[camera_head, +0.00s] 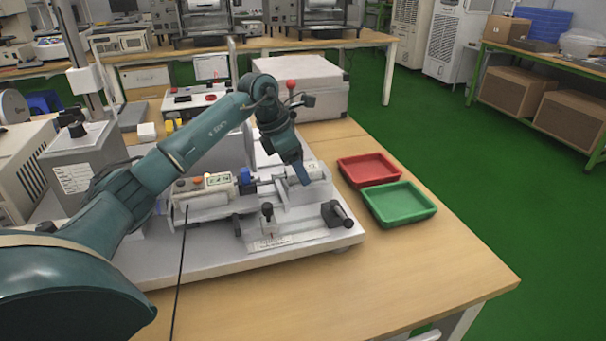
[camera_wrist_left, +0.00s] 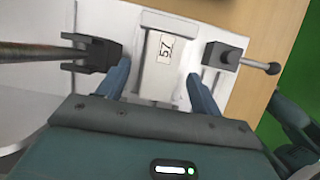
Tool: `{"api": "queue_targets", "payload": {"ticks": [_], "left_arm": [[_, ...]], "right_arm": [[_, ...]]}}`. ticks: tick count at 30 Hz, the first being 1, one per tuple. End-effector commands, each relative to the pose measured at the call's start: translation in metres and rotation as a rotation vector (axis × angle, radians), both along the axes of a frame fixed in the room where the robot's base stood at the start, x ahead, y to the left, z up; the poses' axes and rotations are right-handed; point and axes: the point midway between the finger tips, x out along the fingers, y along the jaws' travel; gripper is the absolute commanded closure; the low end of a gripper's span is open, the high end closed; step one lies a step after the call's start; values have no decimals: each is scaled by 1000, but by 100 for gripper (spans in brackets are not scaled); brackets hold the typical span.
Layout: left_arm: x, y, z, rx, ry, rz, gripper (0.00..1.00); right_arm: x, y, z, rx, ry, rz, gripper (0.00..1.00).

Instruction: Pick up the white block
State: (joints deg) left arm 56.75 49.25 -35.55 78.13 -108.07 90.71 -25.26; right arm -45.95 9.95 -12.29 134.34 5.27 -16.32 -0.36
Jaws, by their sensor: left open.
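A white block (camera_wrist_left: 163,60) with a "57" label sits in the light grey test fixture in the left wrist view. In the head view the white block (camera_head: 314,169) shows partly, just right of my fingertips. My left gripper (camera_head: 302,174) points down over the fixture on the white test machine (camera_head: 185,262). In the left wrist view my left gripper (camera_wrist_left: 158,72) is open, with one blue finger on each side of the block. My right gripper is not in view.
A red tray (camera_head: 368,170) and a green tray (camera_head: 399,203) stand right of the machine on the wooden table. A black lever clamp (camera_head: 338,213) and another upright lever (camera_head: 267,214) stand at the machine's front. A large grey case (camera_head: 312,85) stands behind. The table's front right is clear.

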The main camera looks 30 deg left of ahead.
Motion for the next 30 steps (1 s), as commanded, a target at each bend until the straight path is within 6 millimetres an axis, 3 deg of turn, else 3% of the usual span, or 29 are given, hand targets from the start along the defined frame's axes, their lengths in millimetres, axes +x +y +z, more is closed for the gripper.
{"api": "queue_targets", "payload": {"ticks": [5,23,30], "left_arm": [[0,0,0,-1,-2,0,35],[0,0,1,-1,-2,0,83],[0,0,2,-1,-3,1,85]], "right_arm": [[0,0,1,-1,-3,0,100],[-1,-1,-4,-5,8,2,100],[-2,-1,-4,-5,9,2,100]]}}
